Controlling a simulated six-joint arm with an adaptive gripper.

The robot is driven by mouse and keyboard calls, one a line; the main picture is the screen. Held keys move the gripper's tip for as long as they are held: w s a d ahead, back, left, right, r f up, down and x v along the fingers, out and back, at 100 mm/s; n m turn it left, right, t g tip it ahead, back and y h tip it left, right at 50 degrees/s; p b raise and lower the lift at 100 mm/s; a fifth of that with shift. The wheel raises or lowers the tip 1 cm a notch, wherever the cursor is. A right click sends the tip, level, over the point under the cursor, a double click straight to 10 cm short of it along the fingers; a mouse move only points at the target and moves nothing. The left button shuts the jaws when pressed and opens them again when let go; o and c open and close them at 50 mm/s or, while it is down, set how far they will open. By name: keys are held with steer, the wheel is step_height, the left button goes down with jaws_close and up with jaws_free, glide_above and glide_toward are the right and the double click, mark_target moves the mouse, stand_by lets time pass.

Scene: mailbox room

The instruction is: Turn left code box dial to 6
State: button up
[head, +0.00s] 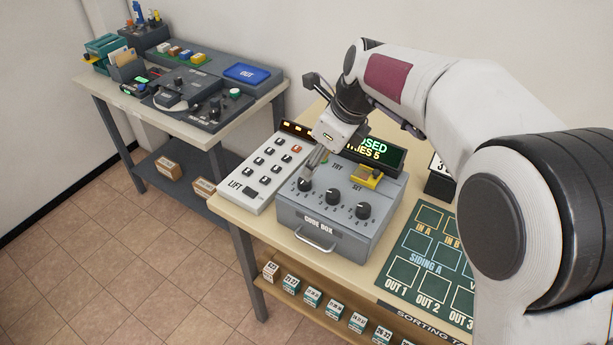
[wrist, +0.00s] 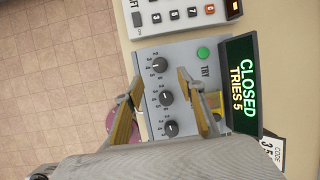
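The grey code box (head: 345,236) stands on the table with three black dials in a row and a handle on its front. The left dial (head: 304,184) is the top one of the row in the wrist view (wrist: 158,65). My gripper (head: 313,163) is above the box, close to the left dial. In the wrist view its fingers (wrist: 160,80) are spread open and empty, with the left dial just beyond the tips. The middle dial (wrist: 166,97) shows between the fingers, and the right dial (wrist: 170,128) lies nearer the palm. I cannot read the left dial's setting.
A display (wrist: 240,85) behind the box reads CLOSED, TRIES 5. A green TRY button (wrist: 203,53) and a yellow part by SET (head: 367,176) are on the box top. The LIFT keypad (head: 262,172) stands close on the left, the sorting board (head: 432,255) on the right.

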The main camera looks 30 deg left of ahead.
mark_target(305, 183)
steer(key=shift+m, duration=1.2)
steer(key=shift+f, duration=0.15)
steer(key=shift+x, duration=3.75)
steer(key=c, duration=1.1)
